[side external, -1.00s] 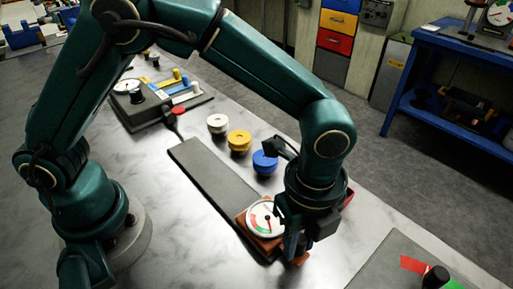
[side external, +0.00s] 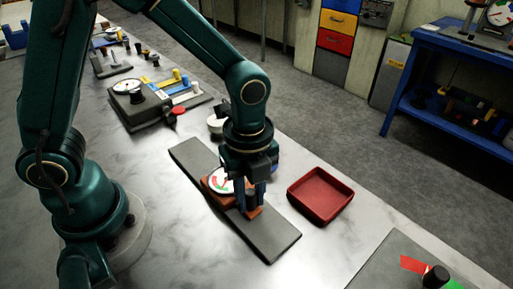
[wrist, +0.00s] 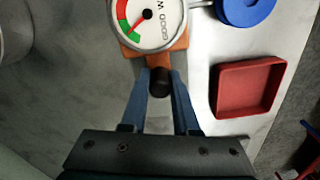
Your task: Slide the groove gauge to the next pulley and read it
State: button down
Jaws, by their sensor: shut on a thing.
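The groove gauge (side external: 222,182), a round white dial with red and green arcs on an orange-brown block, sits on a long grey rail (side external: 272,238). My gripper (side external: 252,197) is shut on the gauge's black knob (wrist: 159,82). In the wrist view the dial (wrist: 147,14) is cut off at the top; its needle points lower left, near the green. The blue pulley (wrist: 245,8) is right of the gauge, with a short grey rod between them. In the side view the white pulley (side external: 214,124) shows partly. My gripper hides the yellow pulley and most of the blue one.
A red tray (side external: 320,219) lies right of the rail, and is empty. A grey fixture with a dial and coloured bars (side external: 158,103) stands beyond the rail's far end. Bare table lies between tray and mat.

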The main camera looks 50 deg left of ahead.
jog(key=shift+r, duration=0.1)
jog(key=c, duration=0.7)
grip_release()
jog(key=shift+o, duration=0.2)
jog(key=shift+r, duration=2.55)
jog(key=shift+w+a+r, duration=0.15)
jog(key=shift+w+r, duration=0.05)
jog(key=shift+r, duration=0.1)
jog(key=s+a+r+n+t, duration=0.2)
jog(key=s+a+r+n, duration=0.1)
jog(key=n, duration=0.7)
jog(key=s+a+r+n+t, duration=0.3)
jog(key=s+a+r+n, duration=0.1)
jog(key=n, duration=0.7)
jog(key=shift+a+t, duration=0.3)
jog(key=shift+a, duration=0.3)
